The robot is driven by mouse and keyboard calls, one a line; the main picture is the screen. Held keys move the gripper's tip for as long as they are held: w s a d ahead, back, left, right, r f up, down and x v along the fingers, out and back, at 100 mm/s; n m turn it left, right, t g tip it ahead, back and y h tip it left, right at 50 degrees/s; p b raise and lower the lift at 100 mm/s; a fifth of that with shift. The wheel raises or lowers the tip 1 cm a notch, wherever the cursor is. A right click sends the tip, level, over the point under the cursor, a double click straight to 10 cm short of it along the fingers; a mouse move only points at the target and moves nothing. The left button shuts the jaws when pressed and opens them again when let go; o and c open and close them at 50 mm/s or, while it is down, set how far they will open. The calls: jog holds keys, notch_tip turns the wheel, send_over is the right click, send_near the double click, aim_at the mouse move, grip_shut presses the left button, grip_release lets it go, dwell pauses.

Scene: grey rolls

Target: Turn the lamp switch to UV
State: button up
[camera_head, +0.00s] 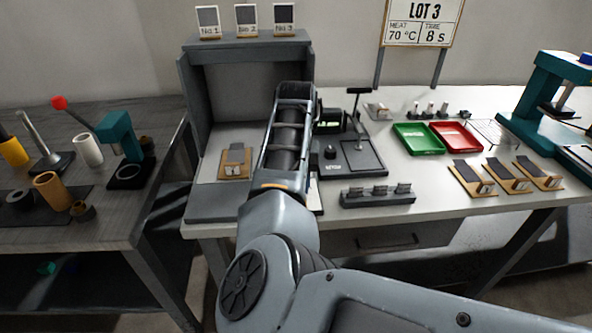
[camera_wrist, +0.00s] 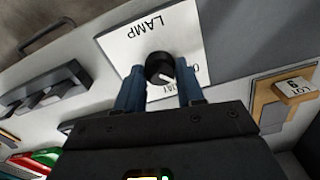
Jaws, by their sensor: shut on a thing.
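The lamp switch is a black round knob (camera_wrist: 159,67) on a white plate (camera_wrist: 125,45) marked LAMP, seen upside down in the wrist view. My gripper (camera_wrist: 160,82) has its blue fingers on both sides of the knob, shut on it. The knob's white pointer line aims to the lower right in that view, near a partly covered label ending in "AY" and another starting with "O". No UV label is visible. In the head view my arm hides the knob and the gripper; only a sliver of white plate (camera_head: 316,196) shows beside it.
A grey cabinet (camera_head: 190,90) stands behind my arm. A wooden holder (camera_head: 234,164) is left of it. To the right are a dark press base (camera_head: 358,158), a grey rack (camera_head: 377,198), a green tray (camera_head: 419,148) and a red tray (camera_head: 457,147).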

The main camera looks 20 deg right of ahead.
jog(key=m+p, duration=0.1)
jog(key=m, duration=0.3)
jog(key=shift+m+p, duration=0.3)
jog(key=shift+p, duration=0.1)
jog(key=m+p, duration=0.1)
jog(key=m, duration=0.4)
jog(key=m+p, duration=0.1)
jog(key=m, duration=0.4)
jog(key=shift+m, duration=0.4)
jog(key=m, duration=0.4)
jog(key=shift+m, duration=0.3)
jog(key=o, duration=1)
jog(key=shift+o, duration=0.2)
